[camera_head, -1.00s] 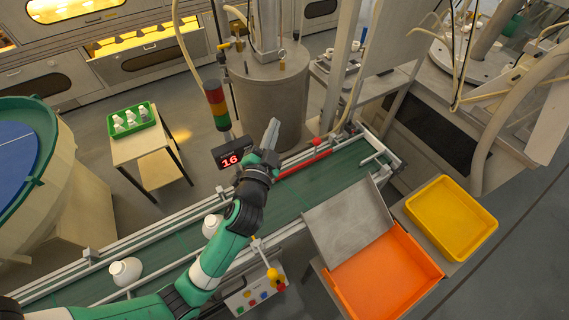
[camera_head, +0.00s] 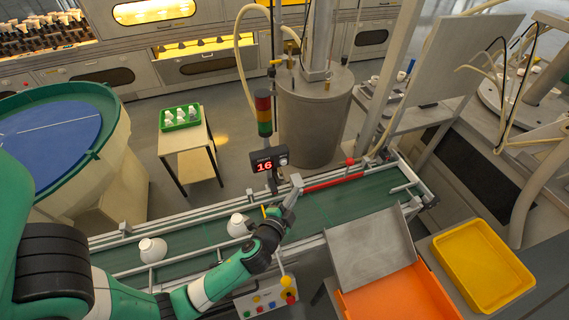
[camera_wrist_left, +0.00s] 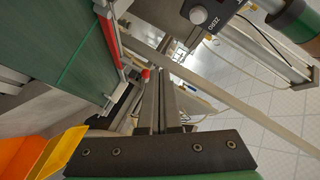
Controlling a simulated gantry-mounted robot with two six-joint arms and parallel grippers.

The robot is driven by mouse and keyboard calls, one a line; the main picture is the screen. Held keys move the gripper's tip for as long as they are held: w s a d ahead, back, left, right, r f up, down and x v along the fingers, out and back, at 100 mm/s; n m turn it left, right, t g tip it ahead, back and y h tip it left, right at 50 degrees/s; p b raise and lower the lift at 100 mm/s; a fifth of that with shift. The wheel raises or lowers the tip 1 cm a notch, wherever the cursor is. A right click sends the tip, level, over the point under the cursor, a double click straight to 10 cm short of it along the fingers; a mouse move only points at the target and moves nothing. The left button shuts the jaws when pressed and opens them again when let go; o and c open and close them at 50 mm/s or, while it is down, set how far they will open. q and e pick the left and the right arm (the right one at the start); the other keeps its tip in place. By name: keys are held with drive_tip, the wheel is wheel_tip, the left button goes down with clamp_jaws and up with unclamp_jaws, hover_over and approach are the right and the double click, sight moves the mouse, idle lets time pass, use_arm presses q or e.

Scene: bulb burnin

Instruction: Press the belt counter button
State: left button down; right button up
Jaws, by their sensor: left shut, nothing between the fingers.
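The belt counter (camera_head: 268,160) is a dark box on a post at the belt's far side, with a red 16 on its display. Its round grey button (camera_head: 283,161) sits at the display's right. In the left wrist view the counter (camera_wrist_left: 217,10) is at the top right, with its button (camera_wrist_left: 198,15) beside the word ZERO. My left gripper (camera_head: 296,183) is over the belt, below and right of the counter in the head view, apart from the button. Its fingers (camera_wrist_left: 160,90) are shut and empty in the wrist view. My right gripper is out of view.
White bulbs (camera_head: 152,250) lie on the green conveyor belt (camera_head: 340,201). A signal tower (camera_head: 264,113) stands behind the counter. A steel chute (camera_head: 370,246), orange bin (camera_head: 405,295) and yellow tray (camera_head: 482,265) are at the right. A control box (camera_head: 262,302) hangs at the belt's near side.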

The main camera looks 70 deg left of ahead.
sight(284, 163)
use_arm(q)
drive_tip(key=a+p, duration=0.3)
drive_tip(key=a, duration=0.5)
drive_tip(key=shift+w+a+p, duration=0.2)
drive_tip(key=shift+a+p, duration=0.05)
drive_tip(key=shift+p, duration=0.1)
drive_tip(key=shift+a+r, duration=0.1)
drive_tip(key=shift+a, duration=0.05)
idle(1.5)
drive_tip(key=shift+a, duration=0.25)
drive_tip(key=shift+a+p, duration=0.35)
drive_tip(key=shift+a, duration=0.05)
idle(0.5)
idle(0.4)
drive_tip(key=shift+d+b, duration=0.45)
drive_tip(key=shift+d, duration=0.35)
